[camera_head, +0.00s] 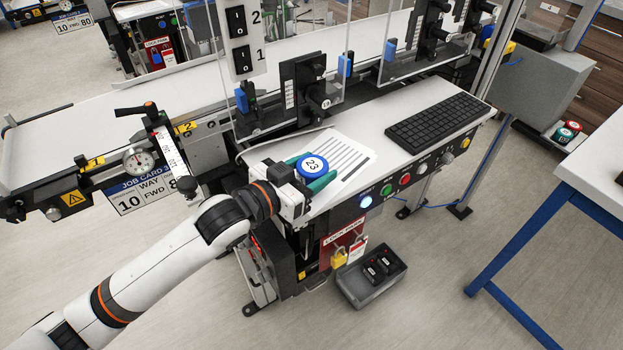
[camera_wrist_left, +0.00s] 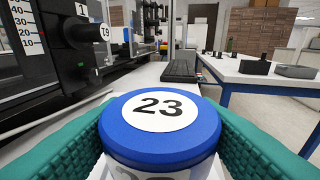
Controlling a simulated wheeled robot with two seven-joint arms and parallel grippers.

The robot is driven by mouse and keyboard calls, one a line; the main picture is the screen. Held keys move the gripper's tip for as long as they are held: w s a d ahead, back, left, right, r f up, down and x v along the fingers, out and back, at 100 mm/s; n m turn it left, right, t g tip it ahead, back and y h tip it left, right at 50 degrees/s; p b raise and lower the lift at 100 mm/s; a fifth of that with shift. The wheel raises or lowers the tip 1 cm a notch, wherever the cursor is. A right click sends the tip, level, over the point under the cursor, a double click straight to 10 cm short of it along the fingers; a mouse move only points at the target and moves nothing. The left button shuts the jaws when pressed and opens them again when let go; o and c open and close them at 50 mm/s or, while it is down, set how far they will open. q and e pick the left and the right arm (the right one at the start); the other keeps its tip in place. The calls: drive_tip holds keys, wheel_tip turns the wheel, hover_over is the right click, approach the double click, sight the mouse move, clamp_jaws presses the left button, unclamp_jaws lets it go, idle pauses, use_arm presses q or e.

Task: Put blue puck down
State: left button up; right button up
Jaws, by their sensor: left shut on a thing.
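The blue puck (camera_head: 312,166) has a blue top with a white label reading 23. In the left wrist view the puck (camera_wrist_left: 160,132) fills the lower middle, with a white lower body. My left gripper (camera_head: 315,177) is shut on it, with a green finger on each side. The gripper and puck are over the white shelf (camera_head: 425,95) of the conveyor station, above a printed sheet (camera_head: 345,150). I cannot tell whether the puck touches the sheet. My right gripper is not in view.
A black keyboard (camera_head: 437,120) lies on the right of the shelf. Black clamp fixtures (camera_head: 305,88) and clear guards stand behind the puck. Buttons (camera_head: 404,179) line the shelf's front edge. A white table with blue legs (camera_head: 520,230) stands at right, with pucks (camera_head: 567,132) beyond.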

use_arm(q)
drive_tip(key=shift+s+f, duration=0.1)
drive_tip(key=shift+f, duration=1.45)
drive_tip(key=shift+f, duration=0.1)
drive_tip(key=shift+f, duration=0.1)
drive_tip(key=o, duration=1)
drive_tip(key=shift+a+r, duration=0.15)
drive_tip(key=shift+r, duration=0.05)
drive_tip(key=b+v, duration=0.1)
drive_tip(key=v, duration=0.9)
drive_tip(key=shift+s+a+f, duration=0.1)
drive_tip(key=shift+s+a, duration=0.1)
drive_tip(key=shift+s, duration=0.1)
drive_tip(key=shift+s+a, duration=0.4)
drive_tip(key=shift+s, duration=0.05)
